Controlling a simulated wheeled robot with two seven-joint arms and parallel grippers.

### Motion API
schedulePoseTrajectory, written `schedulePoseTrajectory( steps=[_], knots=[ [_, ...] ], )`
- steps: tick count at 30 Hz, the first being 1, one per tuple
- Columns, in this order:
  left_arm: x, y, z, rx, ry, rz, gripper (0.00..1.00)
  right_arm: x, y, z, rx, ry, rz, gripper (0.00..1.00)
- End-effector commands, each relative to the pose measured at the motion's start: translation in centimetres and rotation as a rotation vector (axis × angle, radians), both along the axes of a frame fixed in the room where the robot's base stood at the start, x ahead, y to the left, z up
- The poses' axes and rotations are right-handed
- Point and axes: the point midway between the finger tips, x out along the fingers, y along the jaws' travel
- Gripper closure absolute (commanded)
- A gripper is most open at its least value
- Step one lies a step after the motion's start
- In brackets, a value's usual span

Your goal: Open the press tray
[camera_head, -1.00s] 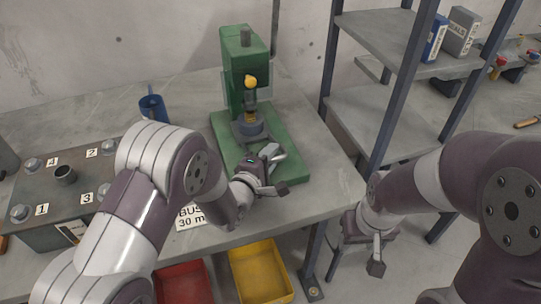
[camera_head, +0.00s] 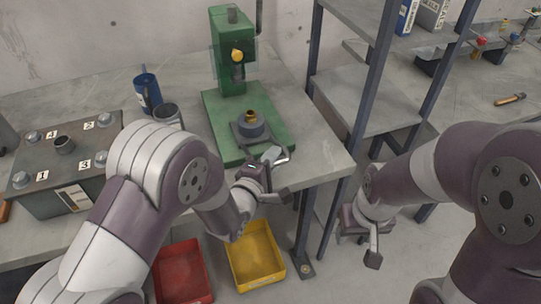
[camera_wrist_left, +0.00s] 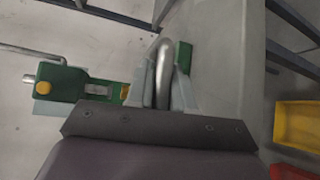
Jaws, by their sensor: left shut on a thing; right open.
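The green press (camera_head: 232,50) stands on the grey bench, with a yellow knob (camera_head: 237,56) on its head. Its tray (camera_head: 250,131) is a dark plate on the green base, forward of the press head, and carries a round grey part with a brass-coloured top (camera_head: 250,116). My left gripper (camera_head: 268,162) is at the front of the base, shut on the tray's metal handle (camera_head: 278,157). In the left wrist view, the bent metal bar (camera_wrist_left: 164,68) lies between its fingers. My right gripper (camera_head: 366,242) is open and empty, low beside the shelf rack.
A yellow bin (camera_head: 283,262) and a red bin (camera_head: 183,280) are below the bench front. The shelf rack (camera_head: 365,100) is at right.

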Motion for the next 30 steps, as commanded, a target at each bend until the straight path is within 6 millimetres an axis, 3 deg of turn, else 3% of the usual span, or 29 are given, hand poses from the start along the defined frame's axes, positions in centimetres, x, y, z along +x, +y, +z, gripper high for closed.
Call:
schedulePoseTrajectory(
  steps=[4, 5, 6, 17, 20, 30],
  knots=[
    [0.0, 0.0, -0.2, 0.003, 0.003, -0.002, 1.00, 0.0, 0.0, 0.0, 0.000, 0.000, 0.000, 0.49],
    [0.0, 0.0, -0.1, 0.003, 0.002, -0.002, 0.69, 0.0, 0.0, 0.0, 0.000, 0.000, 0.000, 0.49],
    [0.0, 0.0, -0.1, 0.003, 0.002, -0.002, 0.58, 0.0, 0.0, 0.0, 0.000, 0.000, 0.000, 0.49],
    [-0.4, 0.2, 0.0, 0.002, 0.001, 0.000, 0.58, 0.0, 0.0, -0.1, 0.000, 0.000, 0.000, 0.49],
    [-1.6, 0.9, 0.1, 0.002, 0.002, -0.001, 0.58, 0.0, 0.0, -0.2, 0.000, 0.000, 0.000, 0.49],
    [-8.4, 4.4, 1.2, 0.003, 0.003, -0.001, 0.58, 0.0, 0.0, -0.6, 0.000, 0.000, 0.000, 0.49]
  ],
)
